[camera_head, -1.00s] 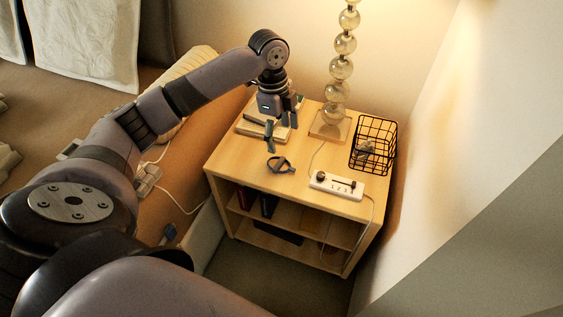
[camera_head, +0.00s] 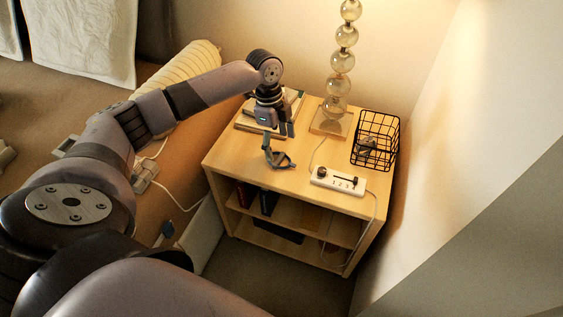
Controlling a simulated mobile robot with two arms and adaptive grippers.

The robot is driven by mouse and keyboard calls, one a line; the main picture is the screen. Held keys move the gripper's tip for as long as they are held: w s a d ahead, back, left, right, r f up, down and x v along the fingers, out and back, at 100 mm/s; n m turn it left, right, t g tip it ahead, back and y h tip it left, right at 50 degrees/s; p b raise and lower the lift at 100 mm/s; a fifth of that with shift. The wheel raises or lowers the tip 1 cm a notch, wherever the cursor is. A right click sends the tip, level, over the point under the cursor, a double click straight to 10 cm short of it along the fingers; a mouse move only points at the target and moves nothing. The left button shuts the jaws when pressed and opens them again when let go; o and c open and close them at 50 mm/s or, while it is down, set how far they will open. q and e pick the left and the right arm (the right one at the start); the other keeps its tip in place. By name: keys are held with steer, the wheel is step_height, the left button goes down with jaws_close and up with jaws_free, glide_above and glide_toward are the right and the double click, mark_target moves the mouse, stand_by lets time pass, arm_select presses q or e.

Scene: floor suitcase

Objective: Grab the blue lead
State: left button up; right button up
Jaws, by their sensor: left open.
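The blue lead (camera_head: 284,163), a small dark blue-grey looped strap, lies on the light wooden top of the small shelf unit (camera_head: 232,160), left of the middle of its front part. My left gripper (camera_head: 279,143) is open and points down just behind and above the lead. Its near finger overlaps the lead's left end in the picture; I cannot tell whether they touch. Nothing shows between the fingers. My right gripper is not in view.
A white power strip (camera_head: 338,181) with a cable lies at the front right. A black wire basket (camera_head: 376,141) stands at the right and a glass-ball lamp (camera_head: 341,62) at the back. Books (camera_head: 247,121) lie behind my gripper. A wall closes off the right side.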

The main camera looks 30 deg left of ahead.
mark_target(281, 159)
arm_select(q)
steer(key=f, duration=0.3)
steer(key=f+b, duration=0.1)
steer(key=shift+s+d+f, duration=0.15)
steer(key=shift+d+f, duration=0.05)
steer(key=shift+d, duration=0.2)
steer(key=shift+d+f, duration=0.1)
steer(key=shift+f, duration=0.3)
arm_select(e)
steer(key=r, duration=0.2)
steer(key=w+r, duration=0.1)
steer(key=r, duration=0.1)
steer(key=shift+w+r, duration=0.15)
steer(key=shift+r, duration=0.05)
arm_select(q)
steer(key=shift+c, duration=0.5)
steer(key=c, duration=1.1)
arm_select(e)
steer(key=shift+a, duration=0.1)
